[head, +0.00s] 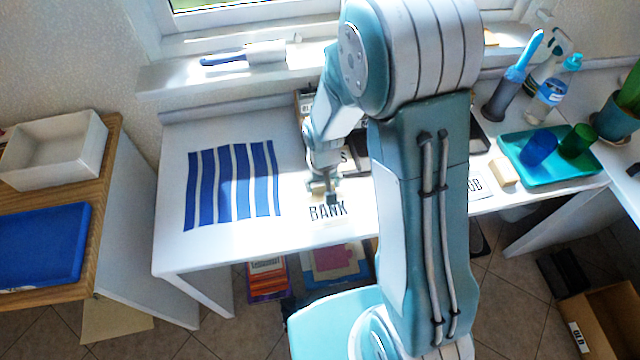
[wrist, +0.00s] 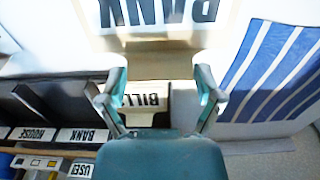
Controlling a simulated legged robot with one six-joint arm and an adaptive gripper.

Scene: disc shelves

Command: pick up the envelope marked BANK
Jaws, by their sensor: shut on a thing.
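The cream envelope marked BANK (head: 328,212) lies at the front edge of the white desk in the head view. In the wrist view the envelope (wrist: 165,40) shows at the top with its lettering upside down. My gripper (head: 332,198) is right at the envelope's back edge, pointing down. In the wrist view my gripper (wrist: 160,78) shows its two fingers at the envelope's near edge. It is shut on the envelope, though the exact contact is hard to see. My arm hides part of the desk.
A blue-and-white striped mat (head: 233,185) lies left of the envelope. Dark compartments with labels, one reading BILL (wrist: 145,100), stand behind. A teal tray (head: 545,172) with cups is at the right. A cardboard box (head: 605,318) sits on the floor.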

